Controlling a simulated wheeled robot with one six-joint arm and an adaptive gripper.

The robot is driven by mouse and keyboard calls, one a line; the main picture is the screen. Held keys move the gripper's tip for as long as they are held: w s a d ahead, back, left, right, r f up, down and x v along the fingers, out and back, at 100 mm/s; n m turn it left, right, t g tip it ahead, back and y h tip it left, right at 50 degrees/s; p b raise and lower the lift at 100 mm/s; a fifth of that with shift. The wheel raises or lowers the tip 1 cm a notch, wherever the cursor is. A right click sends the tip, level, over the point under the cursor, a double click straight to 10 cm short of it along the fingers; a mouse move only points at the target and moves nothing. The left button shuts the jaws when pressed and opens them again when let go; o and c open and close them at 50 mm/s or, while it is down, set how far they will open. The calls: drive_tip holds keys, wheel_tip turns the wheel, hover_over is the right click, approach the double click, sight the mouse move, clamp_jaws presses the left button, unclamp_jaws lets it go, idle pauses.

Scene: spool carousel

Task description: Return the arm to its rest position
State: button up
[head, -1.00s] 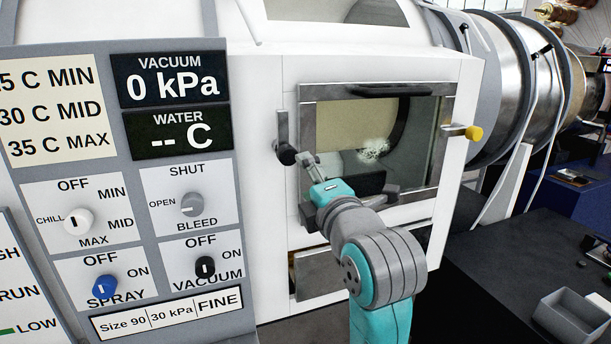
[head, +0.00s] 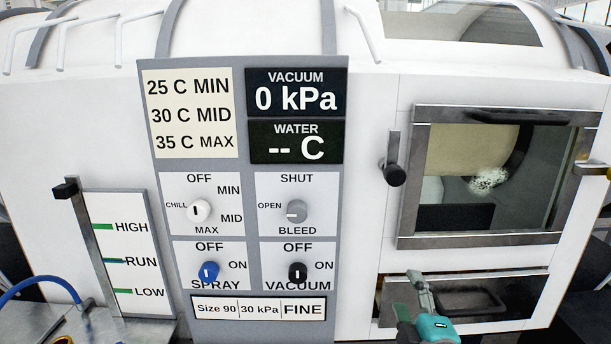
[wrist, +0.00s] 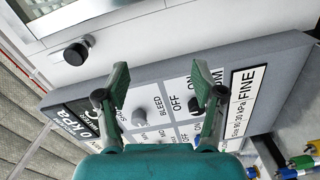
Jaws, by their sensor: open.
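My gripper (head: 418,300) shows at the lower right of the head view, in front of the drawer below the glass door. Only its fingers and part of its teal body show there; the rest of my arm is out of frame. In the wrist view my gripper (wrist: 165,90) has its two green-grey fingers apart, with nothing between them. Beyond the fingers is the tilted control panel (wrist: 255,105). The fingers look clear of the panel.
The control panel (head: 245,265) has CHILL, BLEED, SPRAY and VACUUM knobs; displays read 0 kPa and -- C. The glass door (head: 425,150) is shut, with a black-knobbed handle (head: 394,172) beside it. The drawer (head: 540,282) is below. A level lever (head: 66,189) and blue hose (head: 40,283) are left.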

drive_tip(key=s+f+m+g, duration=0.2)
drive_tip(key=s+f+m, duration=0.6)
drive_tip(key=s+f, duration=1.2)
drive_tip(key=s+f+m, duration=0.2)
drive_tip(key=s+m, duration=0.1)
drive_tip(key=s, duration=0.8)
drive_tip(key=s+f+m, duration=0.2)
drive_tip(key=s+m, duration=0.2)
drive_tip(key=s, duration=0.8)
drive_tip(key=shift+s+g, duration=0.2)
drive_tip(key=shift+g, duration=0.2)
drive_tip(key=shift+a, duration=0.1)
